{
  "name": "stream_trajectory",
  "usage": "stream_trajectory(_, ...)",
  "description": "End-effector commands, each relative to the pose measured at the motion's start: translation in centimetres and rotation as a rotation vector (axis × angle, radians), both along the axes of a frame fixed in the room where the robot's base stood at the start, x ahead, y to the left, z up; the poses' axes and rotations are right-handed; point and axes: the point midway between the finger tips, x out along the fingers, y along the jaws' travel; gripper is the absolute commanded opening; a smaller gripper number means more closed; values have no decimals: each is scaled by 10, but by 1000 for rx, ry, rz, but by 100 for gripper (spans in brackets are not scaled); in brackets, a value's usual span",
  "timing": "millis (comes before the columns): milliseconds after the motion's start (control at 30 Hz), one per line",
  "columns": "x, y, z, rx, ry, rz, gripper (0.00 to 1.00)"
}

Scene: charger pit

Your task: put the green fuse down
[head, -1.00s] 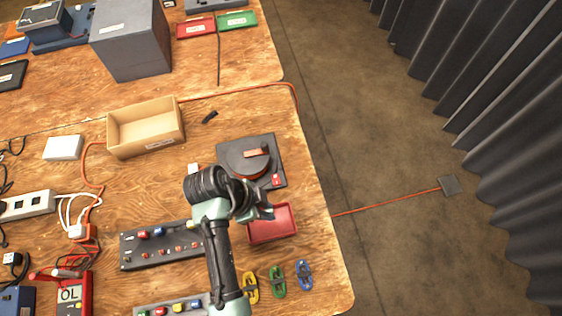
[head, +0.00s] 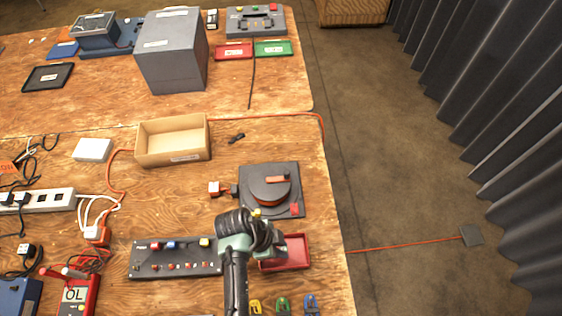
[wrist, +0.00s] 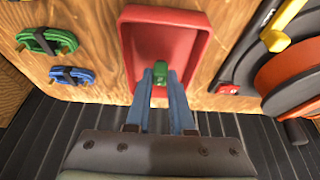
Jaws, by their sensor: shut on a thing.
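The green fuse (wrist: 160,72) is between the fingertips of my gripper (wrist: 160,82) in the wrist view. My gripper is shut on it. The fuse shows against the inside of the red tray (wrist: 127,50), near the tray's lower edge in that view. I cannot tell whether it touches the tray floor. In the head view the red tray (head: 298,263) lies near the table's right edge, and my wrist (head: 248,238) covers its left part. The fuse and fingertips are hidden there.
A black unit with an orange-topped dial (head: 270,188) stands just behind the tray. A grey panel with coloured fuses (head: 175,262) lies to the left. Coiled cables (wrist: 47,41) lie beside the tray. An open cardboard box (head: 172,155) stands farther back.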

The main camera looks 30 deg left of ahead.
Motion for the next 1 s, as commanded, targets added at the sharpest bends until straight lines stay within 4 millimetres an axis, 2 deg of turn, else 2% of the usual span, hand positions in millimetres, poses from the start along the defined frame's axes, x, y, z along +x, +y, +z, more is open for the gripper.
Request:
stream_trajectory(400,0,0,-10,0,0,0,0)
stream_trajectory(433,0,0,-10,0,0,0,26)
stream_trajectory(567,0,0,-10,0,0,0,50)
stream_trajectory(867,0,0,-9,0,0,0,51)
stream_trajectory(1000,0,0,0,0,0,0,51)
